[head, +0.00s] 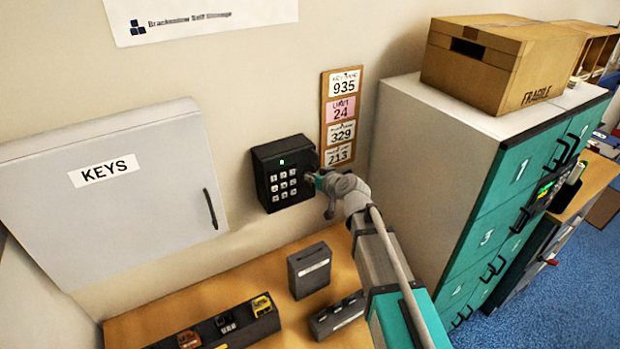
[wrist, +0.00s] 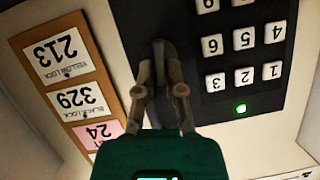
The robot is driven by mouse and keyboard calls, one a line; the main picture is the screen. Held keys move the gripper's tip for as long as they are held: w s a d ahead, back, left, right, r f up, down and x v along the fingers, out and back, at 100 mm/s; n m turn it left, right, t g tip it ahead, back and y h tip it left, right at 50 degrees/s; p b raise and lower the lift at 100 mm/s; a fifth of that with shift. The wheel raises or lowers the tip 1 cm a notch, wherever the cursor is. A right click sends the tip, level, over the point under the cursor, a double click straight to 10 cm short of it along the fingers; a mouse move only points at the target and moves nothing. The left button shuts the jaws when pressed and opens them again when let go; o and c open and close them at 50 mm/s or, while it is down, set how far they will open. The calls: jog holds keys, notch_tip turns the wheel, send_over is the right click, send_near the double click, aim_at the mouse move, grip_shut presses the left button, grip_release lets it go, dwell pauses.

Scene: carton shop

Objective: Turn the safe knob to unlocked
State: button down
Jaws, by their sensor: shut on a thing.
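The small black safe (head: 268,160) is on the wall, with a keypad of white number keys and a lit green light. The keypad (wrist: 240,55) shows upside down at the right of the wrist view, its green light lit. My gripper (head: 316,181) is at the safe's right side. In the wrist view my gripper (wrist: 159,72) is shut on the dark knob (wrist: 158,48), a finger on each side. The knob looks upright in that view. In the head view the gripper mostly hides the knob, and I cannot read any lock mark.
A board of number cards (head: 325,123) hangs just right of the safe. A grey KEYS cabinet (head: 150,210) is at left. Teal lockers (head: 497,205) with a cardboard box (head: 475,68) stand at right. A wooden bench (head: 262,277) with small dark boxes lies below.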

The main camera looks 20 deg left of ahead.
jog(key=shift+w+d+f+m+g+y+b, duration=0.15)
jog(key=shift+m+g+y+b, duration=0.25)
jog(key=shift+m+y+b, duration=1.2)
jog(key=shift+w+f+m+g+y+b, duration=0.35)
jog(key=shift+m+b, duration=0.7)
jog(key=shift+m, duration=1.3)
jog(key=shift+w+d+f+m+g+y+b, duration=0.1)
jog(key=shift+m+g+y+b, duration=0.35)
jog(key=shift+m+y+b, duration=1.15)
jog(key=shift+m+h+p, duration=0.3)
jog(key=shift+m+h, duration=0.15)
jog(key=c, duration=0.7)
grip_release()
jog(key=shift+s+a+r, duration=0.1)
jog(key=shift+c, duration=0.2)
jog(key=v, duration=1.2)
